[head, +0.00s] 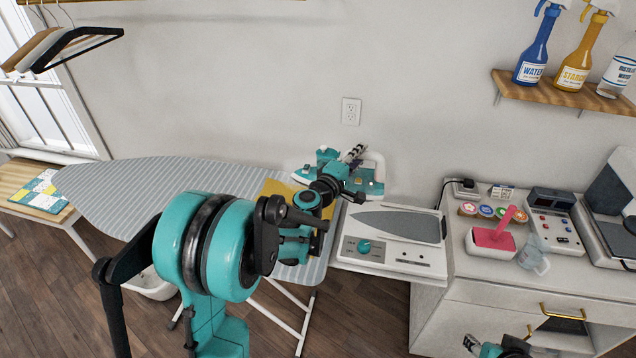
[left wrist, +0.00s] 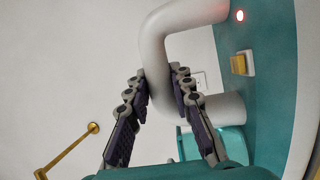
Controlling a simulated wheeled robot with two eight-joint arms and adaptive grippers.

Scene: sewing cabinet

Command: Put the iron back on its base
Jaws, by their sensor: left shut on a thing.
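The teal-and-white iron (head: 378,164) is at the far right end of the ironing board, left of and behind its base. My left gripper (head: 354,155) is shut on its white handle. In the left wrist view the fingers (left wrist: 160,92) close around the curved white handle (left wrist: 166,50). The iron's teal side there shows a red light and a yellow button. The iron base (head: 395,252) is a white unit with a grey sole-shaped plate and a teal knob; the plate is empty. My right gripper (head: 490,346) is low at the bottom right, partly cut off, its jaws unclear.
A striped ironing board (head: 150,185) extends left, with a yellow cloth (head: 280,188) near the iron. A white cabinet (head: 470,270) at right bears a pink item (head: 492,238), a glass jug (head: 535,258) and a control box (head: 552,232). A shelf (head: 560,93) with spray bottles hangs above.

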